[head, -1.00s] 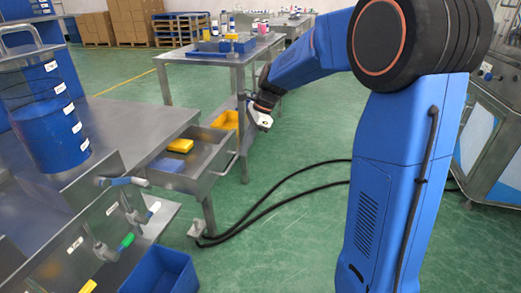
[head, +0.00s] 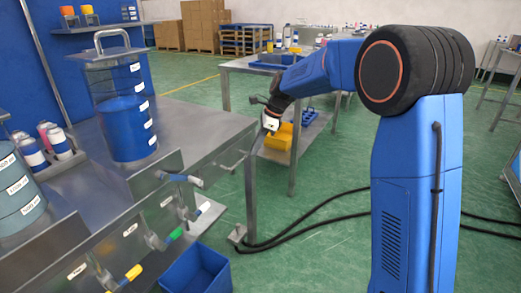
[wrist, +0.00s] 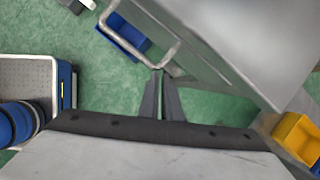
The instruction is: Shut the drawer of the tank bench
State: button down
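The tank bench (head: 205,122) is a grey metal table at the left in the head view, with a clear tank of blue liquid on top. Its drawer (head: 222,168) sits under the bench top, and its front looks flush or nearly flush with the bench edge. The drawer's inside is hidden. The drawer's bar handle (wrist: 133,44) shows in the wrist view. My gripper (wrist: 160,72) has its dark fingers close together, with their tips at the near corner of the handle. No bar is clearly visible between the fingers. My gripper is small in the head view (head: 268,128).
A blue bin (head: 195,272) stands on the floor before the bench. A yellow bin (head: 280,137) sits on a low shelf of the table behind. Black cables (head: 310,228) cross the green floor. Valves with coloured handles line the bench front.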

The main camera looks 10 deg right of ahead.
jog(key=shift+a+r, duration=0.1)
jog(key=shift+a, duration=0.2)
jog(key=shift+w+d, duration=0.1)
jog(key=shift+d, duration=0.05)
jog(key=s+d+r, duration=0.1)
jog(key=d+r, duration=0.7)
jog(key=r, duration=0.1)
jog(key=s+d+r+n+t+h, duration=0.1)
jog(key=s+d+n, duration=0.1)
jog(key=s, duration=0.3)
jog(key=s+d+r+n, duration=0.2)
jog(key=s, duration=0.3)
jog(key=s+d+f+n+t+h, duration=0.1)
jog(key=s+d+f+n, duration=0.2)
jog(key=s, duration=0.8)
jog(key=s+d+f+n+t+h, duration=0.1)
jog(key=s+d+f+n, duration=0.3)
jog(key=s+n, duration=0.3)
jog(key=s+d+f+n+t+h, duration=0.1)
jog(key=s+d+f+n, duration=0.2)
jog(key=s, duration=1.4)
jog(key=shift+d+f+n+h, duration=0.25)
jog(key=shift+d+n+h, duration=0.15)
jog(key=shift+n, duration=0.6)
